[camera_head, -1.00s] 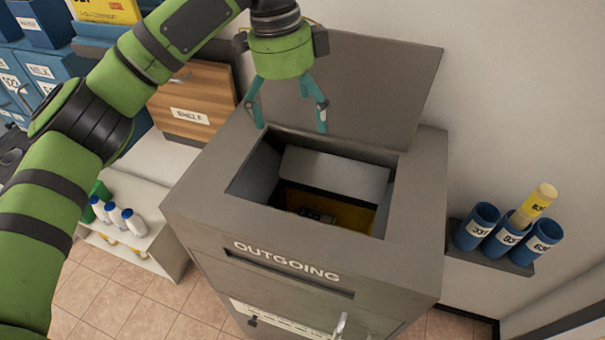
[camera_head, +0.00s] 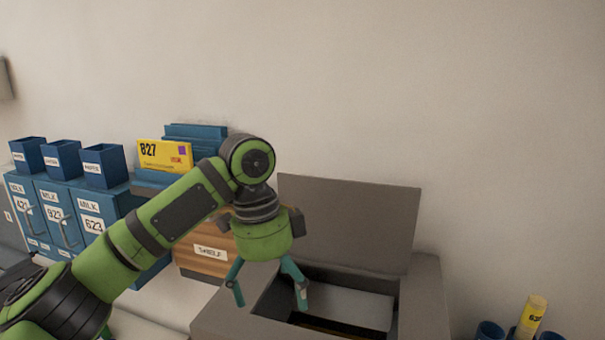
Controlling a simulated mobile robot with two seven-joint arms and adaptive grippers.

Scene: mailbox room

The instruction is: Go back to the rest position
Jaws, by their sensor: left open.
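My left gripper (camera_head: 269,296) has teal fingers spread apart, with nothing between them. It hangs over the left part of the grey outgoing box (camera_head: 425,295), near its opening. The box's lid (camera_head: 350,222) stands open at the back. Inside the opening a pale panel (camera_head: 350,303) shows, and the bottom of the box is mostly cut off by the frame. My left arm comes in from the lower left. My right gripper is not in view.
Blue mailboxes (camera_head: 88,208) with cups on top stand at the left, with a yellow envelope (camera_head: 164,155) in a blue rack. A wooden shelf box (camera_head: 205,255) is behind the arm. Blue tubes with a yellow roll (camera_head: 531,316) are at the lower right. The upper wall area is clear.

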